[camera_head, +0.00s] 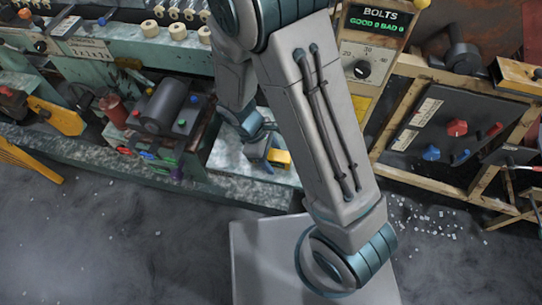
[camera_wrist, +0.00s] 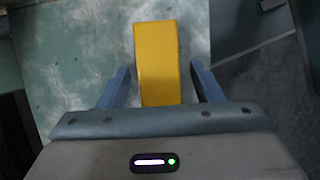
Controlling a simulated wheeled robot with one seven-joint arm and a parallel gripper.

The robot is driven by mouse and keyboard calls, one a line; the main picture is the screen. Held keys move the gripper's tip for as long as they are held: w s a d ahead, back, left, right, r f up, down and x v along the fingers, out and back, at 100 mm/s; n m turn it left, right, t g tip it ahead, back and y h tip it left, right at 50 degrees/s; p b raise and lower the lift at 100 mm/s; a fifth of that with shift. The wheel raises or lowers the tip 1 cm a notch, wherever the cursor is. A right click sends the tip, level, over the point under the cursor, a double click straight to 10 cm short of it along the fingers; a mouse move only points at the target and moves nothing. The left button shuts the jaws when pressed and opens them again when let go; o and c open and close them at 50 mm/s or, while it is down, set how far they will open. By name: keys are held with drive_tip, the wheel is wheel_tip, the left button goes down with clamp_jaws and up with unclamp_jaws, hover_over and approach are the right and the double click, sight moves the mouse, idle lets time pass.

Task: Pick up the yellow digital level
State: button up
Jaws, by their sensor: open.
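The yellow digital level (camera_wrist: 157,62) lies on a pale, worn metal surface (camera_wrist: 90,55) in the wrist view. Its near end sits between the two blue fingers of my gripper (camera_wrist: 160,84), with a gap on each side. My gripper is open. The level's near end is hidden behind the gripper body. In the head view a small part of the yellow level (camera_head: 279,158) shows beside my gripper (camera_head: 262,152); my arm hides much of the area around it.
A bench with a dark cylindrical motor (camera_head: 165,105) and coloured knobs stands to the left. White bits (camera_head: 425,222) litter the dark floor.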

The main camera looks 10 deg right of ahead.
drive_tip(key=c, duration=1.3)
drive_tip(key=shift+r, duration=0.1)
